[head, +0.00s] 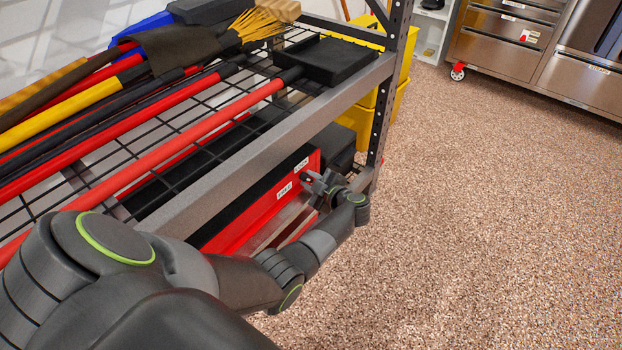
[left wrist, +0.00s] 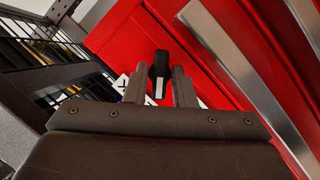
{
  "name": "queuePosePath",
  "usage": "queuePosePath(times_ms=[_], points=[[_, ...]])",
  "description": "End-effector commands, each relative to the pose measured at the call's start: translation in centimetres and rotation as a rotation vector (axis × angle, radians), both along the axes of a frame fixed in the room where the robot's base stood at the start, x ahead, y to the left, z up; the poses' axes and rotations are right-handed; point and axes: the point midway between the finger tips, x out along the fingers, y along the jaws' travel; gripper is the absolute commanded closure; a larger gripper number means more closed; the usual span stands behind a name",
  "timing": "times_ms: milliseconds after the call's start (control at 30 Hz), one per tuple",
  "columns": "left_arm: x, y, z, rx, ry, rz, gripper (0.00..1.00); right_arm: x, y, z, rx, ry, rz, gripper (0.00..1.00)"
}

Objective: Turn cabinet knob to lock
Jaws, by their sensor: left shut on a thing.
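The red cabinet (head: 247,213) sits under the wire shelf in the head view, and its red front fills much of the left wrist view (left wrist: 125,40). The black cabinet knob (left wrist: 160,68) with a white mark shows between my left gripper's fingers (left wrist: 159,82) in the left wrist view. My left gripper (head: 312,181) is at the cabinet's front in the head view, shut on the knob, and covers most of it there. White labels reading FREE (head: 284,190) and LOCK (head: 301,164) are beside the knob. My right gripper is not in view.
The steel shelf edge (head: 240,142) runs just above my left forearm, with a perforated upright (head: 383,105) beyond the gripper. Long-handled tools and a black dustpan (head: 330,60) lie on the wire shelf. The speckled floor (head: 490,200) to the right is clear.

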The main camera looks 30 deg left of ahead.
Motion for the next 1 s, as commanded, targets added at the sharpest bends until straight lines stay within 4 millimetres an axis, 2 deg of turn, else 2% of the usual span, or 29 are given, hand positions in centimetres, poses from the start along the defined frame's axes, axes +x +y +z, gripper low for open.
queuePosePath(times_ms=[267, 500, 1000], points=[[0.1, -0.1, 0.3, 0.007, 0.125, -0.001, 0.99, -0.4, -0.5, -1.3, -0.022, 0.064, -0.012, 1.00], [0.2, -0.1, 0.2, 0.024, 0.347, 0.000, 0.99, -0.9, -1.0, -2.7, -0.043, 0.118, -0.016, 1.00], [0.3, -0.2, -0.1, 0.049, 0.664, -0.002, 0.99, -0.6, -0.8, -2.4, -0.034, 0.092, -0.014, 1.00]])
